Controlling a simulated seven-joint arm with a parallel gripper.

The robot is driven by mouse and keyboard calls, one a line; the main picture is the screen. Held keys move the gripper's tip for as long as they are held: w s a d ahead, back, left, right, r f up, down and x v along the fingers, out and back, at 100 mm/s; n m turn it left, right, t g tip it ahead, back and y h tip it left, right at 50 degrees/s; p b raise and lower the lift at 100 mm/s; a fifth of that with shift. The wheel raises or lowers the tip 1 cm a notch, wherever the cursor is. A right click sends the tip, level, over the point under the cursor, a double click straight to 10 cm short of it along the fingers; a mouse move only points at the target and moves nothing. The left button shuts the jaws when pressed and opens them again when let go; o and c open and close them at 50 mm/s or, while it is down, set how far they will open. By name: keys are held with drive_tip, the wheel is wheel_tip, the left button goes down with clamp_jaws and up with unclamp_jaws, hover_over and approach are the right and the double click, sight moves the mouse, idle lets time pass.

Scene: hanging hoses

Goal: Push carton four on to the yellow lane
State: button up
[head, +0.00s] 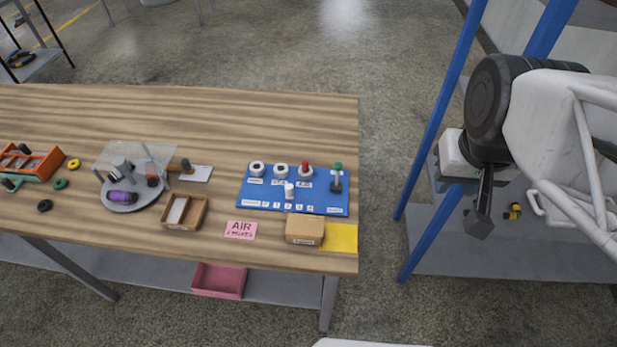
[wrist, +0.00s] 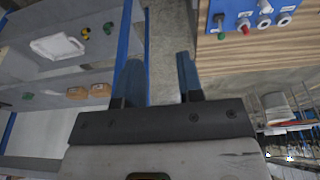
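A small tan carton (head: 305,230) with a label too small to read sits near the front right corner of the wooden table. The yellow lane (head: 342,238) is a flat yellow patch just right of it; the carton's right side meets or slightly covers the patch's left edge, I cannot tell which. My gripper (head: 480,218) hangs right of the table, beyond the blue posts, well apart from the carton. In the wrist view its two fingers (wrist: 160,78) are spread with nothing between them. The carton and the lane are not in the wrist view.
A blue panel (head: 265,204) with knobs and a lever lies behind the carton. A pink AIR card (head: 241,230) and a wooden tray (head: 184,226) lie left. Blue posts (head: 436,120) stand between table and gripper.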

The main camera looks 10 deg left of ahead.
drive_tip(key=shift+w+a+f+n, duration=0.25)
drive_tip(key=shift+w+f+n, duration=0.05)
drive_tip(key=shift+f, duration=0.05)
drive_tip(key=c, duration=0.4)
drive_tip(key=w+a+f+n, duration=0.2)
drive_tip(key=f+n, duration=0.1)
drive_tip(key=w+a+f+n+g+y, duration=0.1)
drive_tip(key=a+f+n, duration=0.1)
drive_tip(key=f, duration=0.2)
drive_tip(key=w+a+f+n, duration=0.2)
drive_tip(key=f+n, duration=0.1)
drive_tip(key=shift+w+a+f+n, duration=0.3)
drive_tip(key=shift+a, duration=0.05)
clamp_jaws()
drive_tip(key=a+f+n, duration=0.2)
drive_tip(key=f+n, duration=0.1)
drive_tip(key=f, duration=0.1)
drive_tip(key=w+a+f+n+g, duration=0.1)
drive_tip(key=a+f+n, duration=0.1)
drive_tip(key=f, duration=0.3)
drive_tip(key=a+f+n+y, duration=0.1)
drive_tip(key=a+f+n, duration=0.2)
drive_tip(key=f+n, duration=0.1)
drive_tip(key=shift+w+f+g, duration=0.2)
drive_tip(key=shift+f+g, duration=0.1)
drive_tip(key=shift+f, duration=0.3)
